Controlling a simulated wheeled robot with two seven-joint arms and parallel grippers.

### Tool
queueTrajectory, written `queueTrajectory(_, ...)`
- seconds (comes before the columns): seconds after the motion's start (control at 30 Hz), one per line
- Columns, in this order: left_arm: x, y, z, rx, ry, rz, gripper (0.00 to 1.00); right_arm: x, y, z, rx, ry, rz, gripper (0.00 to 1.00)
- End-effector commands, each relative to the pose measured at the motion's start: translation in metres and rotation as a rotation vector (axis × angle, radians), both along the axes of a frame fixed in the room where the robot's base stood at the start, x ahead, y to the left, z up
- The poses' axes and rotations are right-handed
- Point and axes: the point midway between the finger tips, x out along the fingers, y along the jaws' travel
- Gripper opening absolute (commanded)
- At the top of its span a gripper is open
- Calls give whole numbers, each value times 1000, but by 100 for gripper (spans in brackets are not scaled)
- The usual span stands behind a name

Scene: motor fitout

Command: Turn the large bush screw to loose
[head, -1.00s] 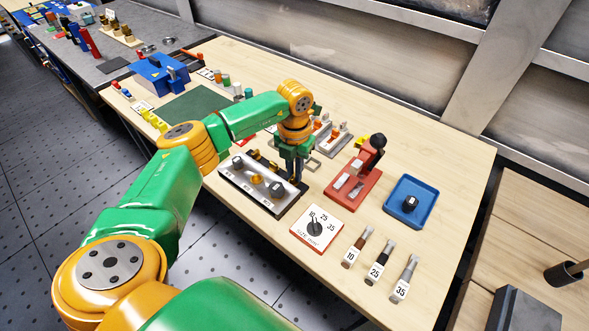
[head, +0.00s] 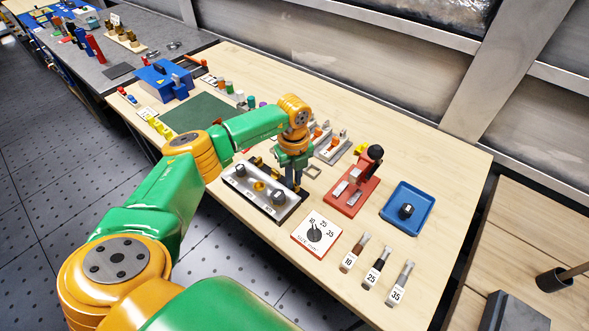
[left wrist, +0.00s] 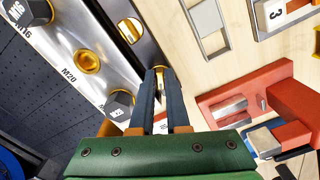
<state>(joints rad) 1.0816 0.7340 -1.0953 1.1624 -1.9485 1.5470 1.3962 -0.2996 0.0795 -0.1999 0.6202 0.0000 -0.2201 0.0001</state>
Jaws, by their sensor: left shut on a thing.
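A silver block on a black base (head: 235,192) holds dark-headed plugs and a brass-ringed hole. In the left wrist view the block's face (left wrist: 52,38) reads M16, M20 and, on a plug, M25 (left wrist: 120,104). One brass screw (left wrist: 131,30) stands in the black strip along its far side. My left gripper (head: 292,186) points down at the strip's right end, beside the M25 plug. In the left wrist view its dark fingers (left wrist: 158,78) are shut on the large bush screw (left wrist: 159,69), of which only a brass bit shows. My right gripper is out of view.
A red fixture (head: 353,192) stands right of the block, with a blue tray (head: 407,207) beyond. A dial card (head: 316,233) and tools labelled 10, 25 and 35 (head: 376,268) lie nearer. Grey fixtures (head: 332,146) stand behind the gripper. The bench's far right is clear.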

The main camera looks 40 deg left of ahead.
Motion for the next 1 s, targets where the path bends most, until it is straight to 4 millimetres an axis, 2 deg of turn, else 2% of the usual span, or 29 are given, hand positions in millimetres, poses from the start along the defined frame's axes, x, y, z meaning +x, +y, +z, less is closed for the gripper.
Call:
queueTrajectory(0.2,0,1,3,2,-3,182,0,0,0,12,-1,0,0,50)
queueTrajectory(0.5,-1,2,3,2,-6,365,0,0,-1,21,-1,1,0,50)
queueTrajectory(1.0,-1,2,2,1,-6,462,0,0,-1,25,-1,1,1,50)
